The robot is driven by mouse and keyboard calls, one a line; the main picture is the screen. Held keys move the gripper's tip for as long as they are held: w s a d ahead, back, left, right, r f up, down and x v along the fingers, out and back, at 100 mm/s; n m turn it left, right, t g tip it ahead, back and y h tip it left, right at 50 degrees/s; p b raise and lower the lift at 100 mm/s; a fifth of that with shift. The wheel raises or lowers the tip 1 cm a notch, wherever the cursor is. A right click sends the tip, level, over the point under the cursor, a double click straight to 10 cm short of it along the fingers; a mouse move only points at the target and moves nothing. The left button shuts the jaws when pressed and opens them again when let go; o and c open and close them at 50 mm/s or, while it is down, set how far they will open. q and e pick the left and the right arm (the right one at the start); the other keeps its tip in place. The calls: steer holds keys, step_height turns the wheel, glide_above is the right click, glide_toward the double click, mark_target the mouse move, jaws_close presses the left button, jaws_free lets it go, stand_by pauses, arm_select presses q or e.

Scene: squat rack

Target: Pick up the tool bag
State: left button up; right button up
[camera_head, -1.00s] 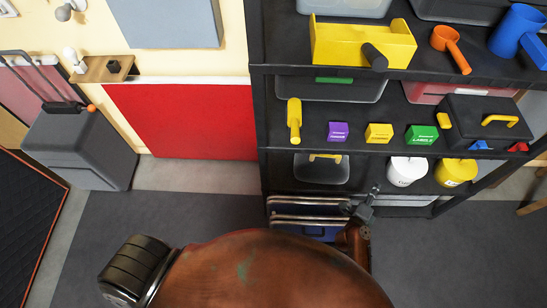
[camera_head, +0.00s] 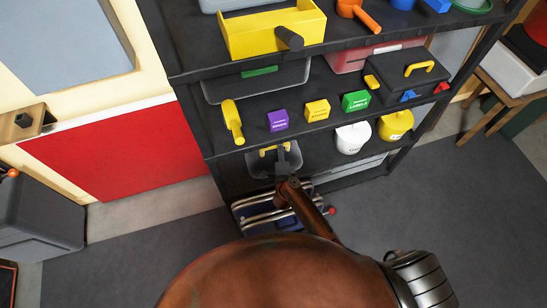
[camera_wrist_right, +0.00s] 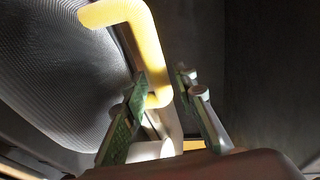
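A grey bag-like container with a yellow handle (camera_head: 264,150) sits on the lower shelf; I take it for the tool bag. My right gripper (camera_head: 283,152) is in front of it and partly hides it. In the right wrist view the yellow handle (camera_wrist_right: 145,45) is large and close, with the bag's textured grey side (camera_wrist_right: 60,70) to its left. The handle's lower end shows between the fingers of my right gripper (camera_wrist_right: 165,98), which stand apart. Contact with the handle cannot be told. My left gripper is not in view.
The black shelf (camera_head: 190,75) above holds a yellow tray (camera_head: 255,35), small coloured boxes and a black toolbox (camera_head: 405,72). White (camera_head: 352,138) and yellow (camera_head: 395,125) buckets stand right of the bag. Blue and silver items (camera_head: 265,215) lie below.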

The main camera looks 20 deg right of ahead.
steer(key=shift+x, duration=1.15)
steer(key=shift+f, duration=0.1)
steer(key=shift+c, duration=0.7)
jaws_close()
steer(key=shift+s, duration=0.1)
